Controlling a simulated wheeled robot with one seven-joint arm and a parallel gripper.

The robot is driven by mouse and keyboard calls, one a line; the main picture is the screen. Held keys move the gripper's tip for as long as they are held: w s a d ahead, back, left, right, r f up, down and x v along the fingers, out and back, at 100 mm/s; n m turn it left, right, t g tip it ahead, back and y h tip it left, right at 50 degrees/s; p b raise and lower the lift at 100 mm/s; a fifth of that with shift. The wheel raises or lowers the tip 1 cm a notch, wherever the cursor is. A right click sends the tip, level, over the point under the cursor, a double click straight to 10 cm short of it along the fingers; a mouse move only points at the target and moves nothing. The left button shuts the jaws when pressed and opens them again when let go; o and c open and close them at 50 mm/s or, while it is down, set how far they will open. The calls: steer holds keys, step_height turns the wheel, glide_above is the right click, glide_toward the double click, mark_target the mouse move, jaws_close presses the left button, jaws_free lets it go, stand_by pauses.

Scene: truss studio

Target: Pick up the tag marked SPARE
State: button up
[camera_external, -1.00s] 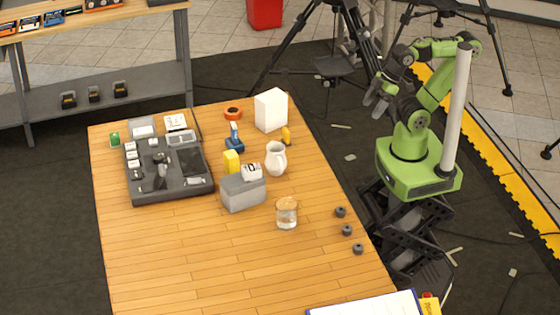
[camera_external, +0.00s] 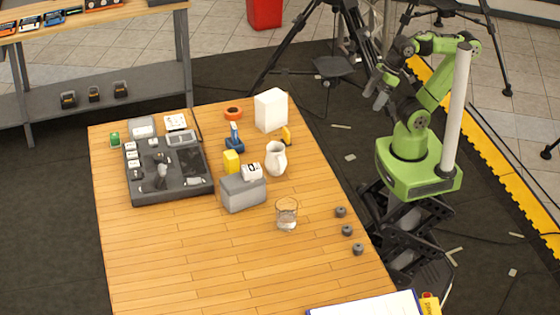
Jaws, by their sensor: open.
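I cannot read the word SPARE on anything in this view. Several small white tags or labels (camera_external: 132,155) sit along the left edge of a dark grey tray (camera_external: 150,197) on the wooden table. A white card with dark marks (camera_external: 176,121) lies behind the tray. A white block with a dark mark (camera_external: 252,171) rests on top of a grey box (camera_external: 243,194). My gripper (camera_external: 374,97) is open and empty, raised beyond the table's right edge, well apart from all of these.
A glass (camera_external: 286,214), a white jug (camera_external: 276,159), a white box (camera_external: 271,110), a yellow block (camera_external: 231,161) and a blue tool (camera_external: 235,139) stand on the table (camera_external: 190,260). Dark knobs (camera_external: 347,230) line its right side. The front left is clear.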

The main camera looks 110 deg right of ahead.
step_height(320, 180, up, 7)
steer(key=w+d+r+t+b, duration=0.1)
steer(key=w+d+t+b, duration=0.15)
steer(key=w+b, duration=0.2)
steer(key=w+d+t+b, duration=0.2)
steer(key=w+d+b, duration=0.1)
steer(key=w, duration=0.3)
steer(key=w+d+t+b, duration=0.2)
steer(key=d+b, duration=0.2)
steer(key=d, duration=0.2)
steer(key=t+y+b, duration=0.1)
steer(key=t+b, duration=0.1)
steer(key=b, duration=0.1)
glide_toward(286, 137)
steer(key=shift+n+g, duration=0.25)
steer(key=shift+n, duration=0.25)
steer(key=w+p, duration=0.1)
steer(key=p, duration=0.1)
steer(key=w+f+p, duration=0.1)
steer(key=p, duration=0.1)
steer(key=w+d+p, duration=0.1)
steer(key=p, duration=0.1)
steer(key=shift+w+f+p, duration=0.3)
steer(key=shift+w+f, duration=0.25)
steer(key=shift+f, duration=0.05)
steer(key=x, duration=0.5)
steer(key=shift+w+f, duration=0.2)
steer(key=shift+f, duration=0.05)
